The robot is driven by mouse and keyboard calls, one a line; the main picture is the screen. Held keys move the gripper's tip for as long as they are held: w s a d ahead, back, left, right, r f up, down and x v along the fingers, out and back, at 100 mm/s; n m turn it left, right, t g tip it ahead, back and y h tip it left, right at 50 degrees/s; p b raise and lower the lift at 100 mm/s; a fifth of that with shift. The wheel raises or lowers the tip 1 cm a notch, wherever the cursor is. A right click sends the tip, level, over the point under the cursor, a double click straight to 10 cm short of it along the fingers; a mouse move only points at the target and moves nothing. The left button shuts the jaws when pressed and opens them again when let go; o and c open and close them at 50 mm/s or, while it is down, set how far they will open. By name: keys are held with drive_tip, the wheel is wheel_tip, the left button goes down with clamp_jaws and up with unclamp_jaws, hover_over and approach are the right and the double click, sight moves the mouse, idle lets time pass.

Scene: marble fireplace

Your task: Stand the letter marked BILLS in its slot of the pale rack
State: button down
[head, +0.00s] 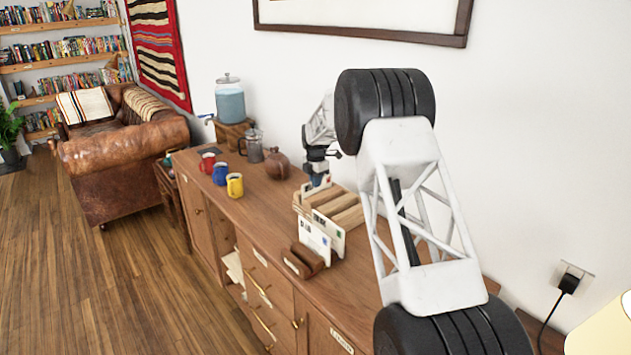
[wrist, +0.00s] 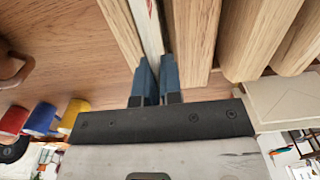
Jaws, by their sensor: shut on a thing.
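My gripper (head: 318,172) is over the far end of the pale rack (head: 346,214). Its blue fingertips in the wrist view (wrist: 158,82) are shut on a thin white letter (wrist: 150,30). In the wrist view the letter is edge-on, lined up between a thin wooden divider (wrist: 121,28) on its left and a thicker one (wrist: 190,40) on its right. How deep it sits in the slot cannot be told. In the head view only a white part of the letter (head: 309,189) shows below the fingers. Its marking is not readable.
Two pale envelopes (head: 316,238) stand on the near side of the rack, by a dark brown wooden holder (head: 303,262). Red, blue and yellow mugs (head: 235,185), a glass press (head: 254,152) and a round brown pot (head: 277,165) stand farther along the wooden cabinet top.

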drive_tip(key=c, duration=1.2)
unclamp_jaws()
drive_tip(key=shift+r, duration=0.1)
drive_tip(key=shift+r, duration=4.4)
